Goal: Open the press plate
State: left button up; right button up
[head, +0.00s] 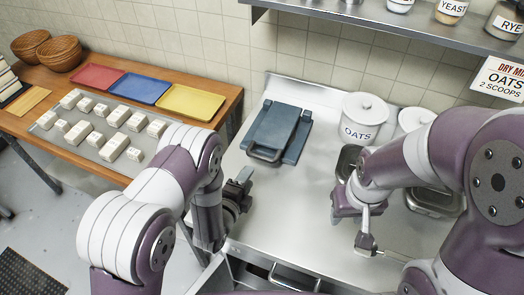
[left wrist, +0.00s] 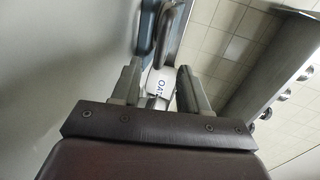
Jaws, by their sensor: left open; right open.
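The blue-grey press (head: 280,130) stands on the steel counter. Its plate lies flat, and its looped handle (head: 264,155) sticks out at the front edge. My left gripper (head: 243,183) is open and empty, in front of the handle and apart from it. In the left wrist view the handle (left wrist: 165,30) shows beyond the open fingers (left wrist: 158,92), and part of the press shows beside it. My right gripper (head: 358,226) is open over the counter at the right, well away from the press. A thin rod-like thing lies near its fingers; I cannot tell whether they touch.
A white OATS canister (head: 363,118) stands right of the press, with another lidded canister (head: 415,119) beyond. Dark metal tins (head: 436,203) stand near my right arm. A shelf (head: 400,22) with jars hangs above. A wooden table (head: 215,112) with coloured trays stands left.

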aim_at(260, 159)
pick_arm(q)
jog(key=shift+d+r, duration=0.1)
jog(key=shift+d, duration=0.15)
jog(key=p+x, duration=0.2)
jog(key=x, duration=0.9)
jog(key=shift+w+p, duration=0.25)
jog(key=shift+p, duration=0.05)
jog(key=shift+w+d, duration=0.2)
jog(key=shift+w, duration=0.35)
grip_shut()
